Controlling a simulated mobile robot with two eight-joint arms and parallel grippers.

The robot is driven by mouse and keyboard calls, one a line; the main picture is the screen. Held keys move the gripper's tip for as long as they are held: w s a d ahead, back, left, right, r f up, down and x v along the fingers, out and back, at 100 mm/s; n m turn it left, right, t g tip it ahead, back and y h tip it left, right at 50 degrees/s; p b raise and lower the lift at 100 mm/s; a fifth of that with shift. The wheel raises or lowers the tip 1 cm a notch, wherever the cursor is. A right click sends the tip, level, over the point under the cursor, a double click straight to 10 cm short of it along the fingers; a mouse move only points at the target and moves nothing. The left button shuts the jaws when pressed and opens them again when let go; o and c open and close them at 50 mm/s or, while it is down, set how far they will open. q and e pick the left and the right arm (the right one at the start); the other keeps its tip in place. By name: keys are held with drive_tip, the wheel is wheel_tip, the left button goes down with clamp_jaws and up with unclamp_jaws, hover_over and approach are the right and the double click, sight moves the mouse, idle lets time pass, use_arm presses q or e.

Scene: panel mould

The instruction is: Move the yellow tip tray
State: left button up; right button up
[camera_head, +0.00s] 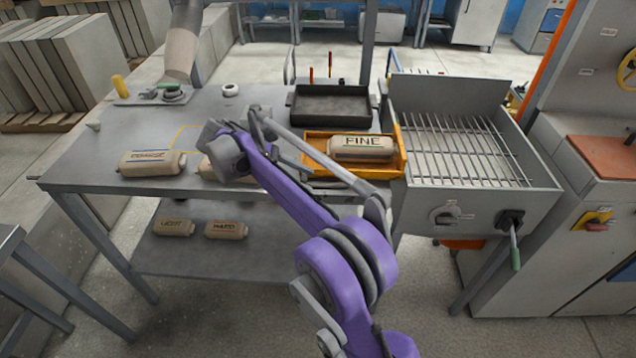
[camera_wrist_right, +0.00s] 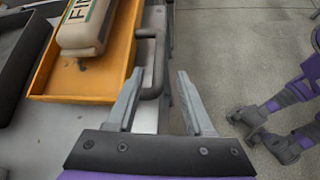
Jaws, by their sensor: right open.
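The yellow tip tray (camera_head: 307,150) is a shallow orange-yellow tray at the right end of the table, beside the grill. It holds a tan bag marked FINE (camera_head: 361,148). My right gripper (camera_wrist_right: 157,76) is open beside the tray's front side. A grey bar handle (camera_wrist_right: 151,65) lies between its fingers, seen from the wrist; the fingers are not shut on it. In the head view my purple right arm crosses the tray's left front and hides much there.
A black tray (camera_head: 330,105) stands behind the yellow one. A grill box (camera_head: 465,150) adjoins on the right. Tan bags (camera_head: 152,163) lie to the left, others on the lower shelf (camera_head: 190,262). The table's (camera_head: 105,140) left part has free room.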

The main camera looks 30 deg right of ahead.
drive_tip(key=shift+v, duration=2.25)
